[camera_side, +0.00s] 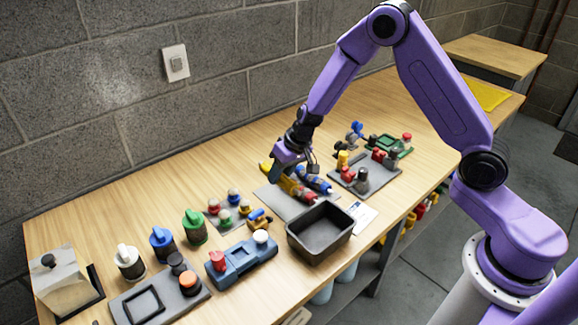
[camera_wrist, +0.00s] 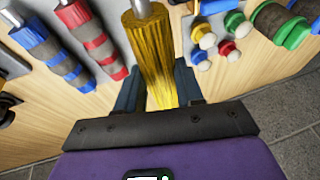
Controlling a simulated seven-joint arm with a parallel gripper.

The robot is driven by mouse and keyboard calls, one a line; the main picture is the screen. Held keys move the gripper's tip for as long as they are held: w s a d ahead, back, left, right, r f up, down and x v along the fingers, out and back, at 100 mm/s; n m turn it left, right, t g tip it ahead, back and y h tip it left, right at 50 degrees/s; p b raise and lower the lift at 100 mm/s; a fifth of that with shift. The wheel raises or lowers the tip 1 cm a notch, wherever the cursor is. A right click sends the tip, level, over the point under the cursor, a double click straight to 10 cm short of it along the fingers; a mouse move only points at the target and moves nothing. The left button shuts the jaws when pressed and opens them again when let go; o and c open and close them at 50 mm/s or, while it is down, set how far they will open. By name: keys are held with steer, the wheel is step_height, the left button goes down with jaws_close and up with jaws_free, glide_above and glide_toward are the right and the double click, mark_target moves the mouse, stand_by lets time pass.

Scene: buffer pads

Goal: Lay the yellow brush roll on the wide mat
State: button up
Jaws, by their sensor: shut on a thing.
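I cannot tell whether the yellow roll touches the mat.
A black open bin (camera_side: 320,232) stands in front of the mat. A pad with small knobs (camera_side: 229,211) lies to the left, and a grey board with red and dark pieces (camera_side: 364,176) to the right. Several capped brushes (camera_side: 163,243) stand farther left. Bare wood lies behind, along the wall.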

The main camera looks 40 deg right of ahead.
steer(key=shift+f, duration=3.05)
steer(key=shift+f, duration=1.1)
